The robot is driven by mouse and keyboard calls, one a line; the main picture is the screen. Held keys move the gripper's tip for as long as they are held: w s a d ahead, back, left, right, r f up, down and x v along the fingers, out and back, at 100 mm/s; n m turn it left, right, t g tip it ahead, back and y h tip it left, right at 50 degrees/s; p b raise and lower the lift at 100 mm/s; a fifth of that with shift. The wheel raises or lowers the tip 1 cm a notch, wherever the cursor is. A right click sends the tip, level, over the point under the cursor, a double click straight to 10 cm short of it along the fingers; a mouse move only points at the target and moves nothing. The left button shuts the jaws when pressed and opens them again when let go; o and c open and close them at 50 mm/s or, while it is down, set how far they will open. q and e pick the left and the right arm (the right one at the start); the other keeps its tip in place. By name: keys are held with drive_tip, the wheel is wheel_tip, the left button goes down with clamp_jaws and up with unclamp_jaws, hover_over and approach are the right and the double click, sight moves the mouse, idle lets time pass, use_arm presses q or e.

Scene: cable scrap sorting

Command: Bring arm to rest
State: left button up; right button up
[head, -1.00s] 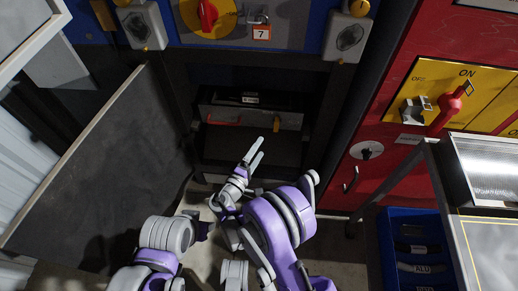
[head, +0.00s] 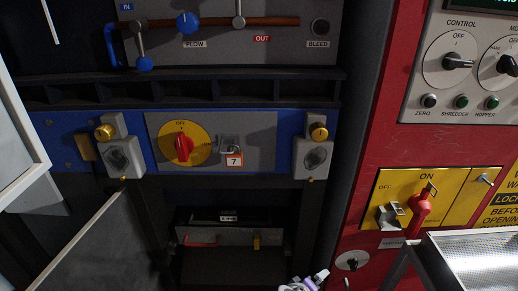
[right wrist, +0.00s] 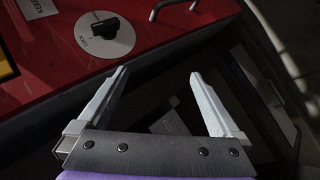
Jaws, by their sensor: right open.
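My right gripper (right wrist: 159,74) is open in the right wrist view, its two pale fingers spread apart with nothing between them. Beyond the fingers is a dark, shadowed space. The red cabinet (right wrist: 60,75) with a black knob on a white dial (right wrist: 104,32) lies up and to the left of the fingers. In the head view only a small purple and white piece of my arm shows at the bottom edge. My left gripper is not in view.
A blue panel (head: 70,143) carries a yellow and red rotary switch (head: 182,147). Below it is a dark recess with a drawer (head: 218,237). The red cabinet has a yellow ON/OFF plate (head: 455,208). A grey panel (head: 100,250) stands at left, a metal-framed table (head: 425,250) at right.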

drive_tip(key=s+d+r+m+g+y, duration=0.1)
drive_tip(key=s+m+g+y, duration=0.2)
drive_tip(key=s, duration=0.8)
drive_tip(key=s+d+m+y, duration=0.2)
drive_tip(key=s+m+y, duration=0.15)
drive_tip(key=s, duration=0.75)
use_arm(q)
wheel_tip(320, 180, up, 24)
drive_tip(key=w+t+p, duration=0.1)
drive_tip(key=p, duration=1.9)
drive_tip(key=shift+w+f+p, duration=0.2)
drive_tip(key=shift+p, duration=0.1)
use_arm(e)
wheel_tip(320, 180, up, 24)
drive_tip(key=w, duration=0.1)
drive_tip(key=shift+w+a+t, duration=0.25)
drive_tip(key=shift+w+t, duration=0.1)
drive_tip(key=shift+t, duration=0.05)
